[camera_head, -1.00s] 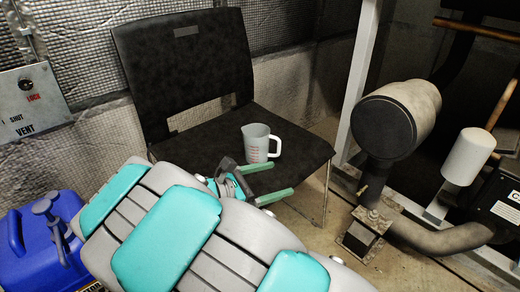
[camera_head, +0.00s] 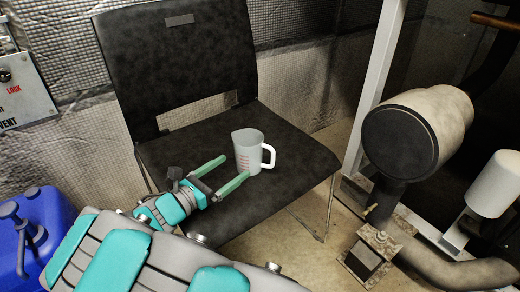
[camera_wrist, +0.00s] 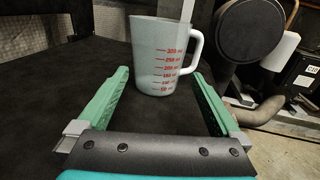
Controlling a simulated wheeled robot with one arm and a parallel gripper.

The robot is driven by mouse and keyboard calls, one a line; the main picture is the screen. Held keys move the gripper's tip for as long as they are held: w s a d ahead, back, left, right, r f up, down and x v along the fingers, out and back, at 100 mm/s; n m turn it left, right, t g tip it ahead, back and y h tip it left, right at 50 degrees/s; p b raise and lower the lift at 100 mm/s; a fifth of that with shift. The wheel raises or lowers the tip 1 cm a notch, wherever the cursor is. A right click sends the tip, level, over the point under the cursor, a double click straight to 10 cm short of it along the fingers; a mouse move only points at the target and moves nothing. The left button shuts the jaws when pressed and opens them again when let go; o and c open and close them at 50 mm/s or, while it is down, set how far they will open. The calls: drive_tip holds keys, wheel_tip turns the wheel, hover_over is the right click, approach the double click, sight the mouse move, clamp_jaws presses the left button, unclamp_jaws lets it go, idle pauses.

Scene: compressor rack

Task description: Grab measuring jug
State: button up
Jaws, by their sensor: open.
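The measuring jug (camera_head: 248,151) is translucent grey-white with red markings and a white handle on its right side. It stands upright on the seat of a black chair (camera_head: 190,150). My gripper (camera_head: 229,170) is open, with two green fingers pointing at the jug from the front left. In the wrist view the jug (camera_wrist: 160,58) is ahead, roughly centred between the fingertips of my gripper (camera_wrist: 160,82), its handle toward the right finger. The jug's base is near the fingertips; I cannot tell whether it is between them. Nothing is held.
A blue container (camera_head: 38,235) with a pump top stands at the lower left. A large round tank (camera_head: 440,125), pipes (camera_head: 455,272) and a pale metal post (camera_head: 378,85) stand to the right. The chair's backrest (camera_head: 178,60) rises behind the jug. The seat around the jug is clear.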

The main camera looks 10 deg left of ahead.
sight(239, 162)
drive_tip(key=shift+x, duration=1.5)
drive_tip(key=x, duration=0.1)
drive_tip(key=b+x, duration=0.1)
drive_tip(key=x, duration=0.3)
drive_tip(key=shift+r, duration=0.4)
drive_tip(key=c, duration=1)
